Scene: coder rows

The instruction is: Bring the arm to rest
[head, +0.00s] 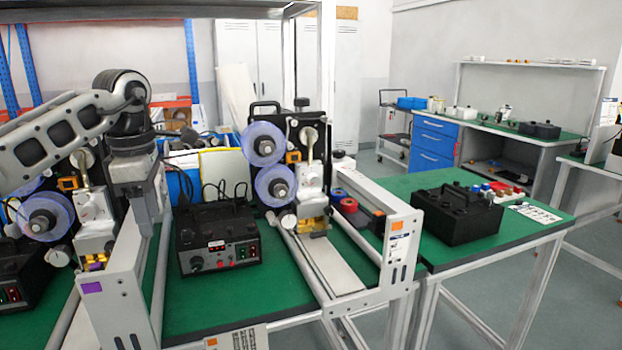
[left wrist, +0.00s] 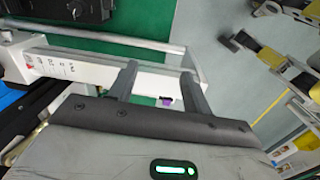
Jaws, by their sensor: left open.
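My left arm (head: 55,135) reaches in from the left in the head view, bent over the bench with the wrist turned downward. Its gripper (head: 152,215) hangs above the left coder machine's white frame, close to the frame's end post. In the left wrist view the two fingers of the gripper (left wrist: 158,78) stand apart with nothing held. The white frame (left wrist: 95,68) and a small purple patch (left wrist: 166,101) show beyond and between them; whether a finger touches the frame I cannot tell. My right gripper is in neither view.
A black control box (head: 218,240) stands on the green bench right of the gripper. A coder with blue reels (head: 265,140) and a white end frame (head: 400,245) stand further right. Another black box (head: 457,215) sits on the right table (head: 490,245). Open floor lies beyond.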

